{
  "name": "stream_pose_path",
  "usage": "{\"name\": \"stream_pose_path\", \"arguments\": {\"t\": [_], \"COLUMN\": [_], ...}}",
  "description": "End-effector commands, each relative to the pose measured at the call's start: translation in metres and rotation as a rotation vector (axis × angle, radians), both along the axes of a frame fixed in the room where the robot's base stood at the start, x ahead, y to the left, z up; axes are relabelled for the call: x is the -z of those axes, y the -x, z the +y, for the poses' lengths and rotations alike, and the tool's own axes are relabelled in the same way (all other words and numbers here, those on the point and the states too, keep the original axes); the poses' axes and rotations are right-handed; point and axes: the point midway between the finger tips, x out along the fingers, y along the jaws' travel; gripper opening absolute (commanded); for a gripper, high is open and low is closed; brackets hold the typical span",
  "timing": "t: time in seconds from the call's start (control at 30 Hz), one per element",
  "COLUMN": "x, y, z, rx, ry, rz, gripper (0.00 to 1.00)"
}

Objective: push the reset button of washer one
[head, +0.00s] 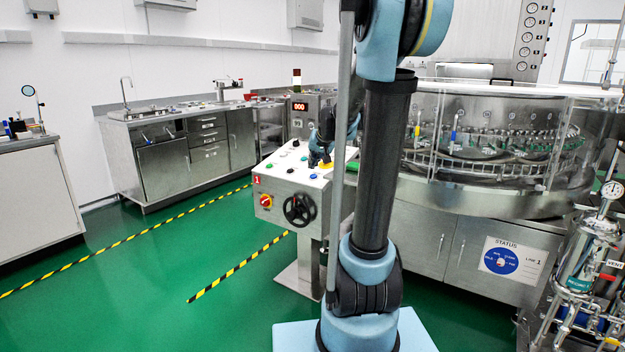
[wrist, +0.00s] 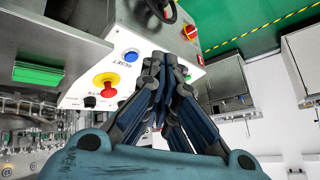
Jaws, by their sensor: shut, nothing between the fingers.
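The washer's control console, marked 1, (head: 262,181) stands left of my arm in the head view. In the wrist view a blue button (wrist: 131,56) with the label RESET beside it sits on the white panel (wrist: 122,38). It also shows in the head view as a small blue spot (head: 313,176) near the panel's front edge. My gripper (wrist: 164,62) is shut and empty, its fingers over the panel just right of the blue button in the wrist view. I see no clear contact with the button.
A red mushroom button on yellow (wrist: 106,82) sits close to the blue one. A black handwheel (head: 300,209) and a red-yellow switch (head: 265,201) are on the console's front. The rotary washer (head: 490,150) stands to the right. Green floor is clear at left.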

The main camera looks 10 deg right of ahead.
Motion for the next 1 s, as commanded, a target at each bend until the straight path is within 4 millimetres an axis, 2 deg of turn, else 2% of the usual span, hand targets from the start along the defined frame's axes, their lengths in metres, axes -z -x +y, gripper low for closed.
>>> {"name": "stream_pose_path", "arguments": {"t": [0.03, 0.1, 0.5, 0.7, 1.0], "x": [-0.001, -0.002, 0.001, 0.004, 0.006], "y": [-0.016, -0.034, -0.136, -0.165, -0.174], "z": [-0.001, -0.002, -0.012, -0.015, -0.017], "rx": [0.007, 0.016, 0.069, 0.087, 0.093], "ry": [-0.009, -0.019, -0.082, -0.102, -0.107], "rz": [-0.015, -0.036, -0.151, -0.187, -0.199], "gripper": [0.00, 0.00, 0.00, 0.00, 0.00]}}
